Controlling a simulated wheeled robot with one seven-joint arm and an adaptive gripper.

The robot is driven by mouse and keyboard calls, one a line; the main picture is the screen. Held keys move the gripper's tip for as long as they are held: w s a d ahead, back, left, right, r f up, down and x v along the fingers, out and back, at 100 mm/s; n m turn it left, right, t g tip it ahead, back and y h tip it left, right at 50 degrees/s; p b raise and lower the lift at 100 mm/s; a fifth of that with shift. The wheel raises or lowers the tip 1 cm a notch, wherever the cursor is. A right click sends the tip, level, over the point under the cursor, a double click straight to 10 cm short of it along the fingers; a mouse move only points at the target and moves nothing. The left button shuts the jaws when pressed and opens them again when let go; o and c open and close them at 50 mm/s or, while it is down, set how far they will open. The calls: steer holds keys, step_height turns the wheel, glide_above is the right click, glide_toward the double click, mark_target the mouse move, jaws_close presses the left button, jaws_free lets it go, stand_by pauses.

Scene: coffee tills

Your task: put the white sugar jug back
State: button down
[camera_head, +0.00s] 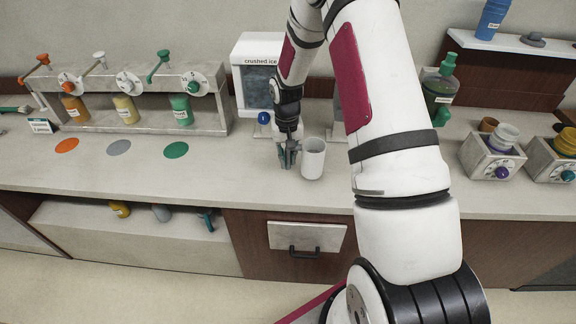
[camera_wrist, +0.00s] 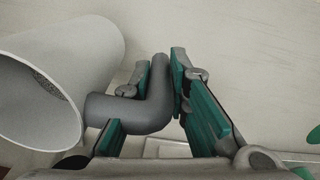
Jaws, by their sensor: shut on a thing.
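The white jug (camera_head: 313,160) is upright at the counter's front middle, just right of my gripper (camera_head: 288,155) in the head view. In the wrist view the jug (camera_wrist: 90,60) lies at the left, its open mouth toward the camera and a grainy inside partly showing. Its grey bent handle (camera_wrist: 150,105) runs between the teal-padded fingers of my gripper (camera_wrist: 160,75), which are shut on it. I cannot tell whether the jug's base touches the counter.
A crushed ice box (camera_head: 254,80) stands behind my gripper. A rack (camera_head: 210,112) with three bottles is left, with orange (camera_head: 67,145), grey (camera_head: 118,148) and green (camera_head: 176,150) discs before it. A shelf (camera_head: 130,240) below holds several items. Two knobbed boxes (camera_head: 487,160) are right.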

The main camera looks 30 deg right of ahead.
mark_target(288, 170)
steer(key=shift+s+f+p, duration=0.2)
steer(key=shift+f+p, duration=0.15)
steer(key=shift+f, duration=0.9)
steer(key=shift+w+f, duration=0.1)
steer(key=shift+f, duration=0.4)
steer(key=shift+f, duration=0.15)
steer(key=c, duration=1.5)
jaws_free()
steer(key=shift+c, duration=0.2)
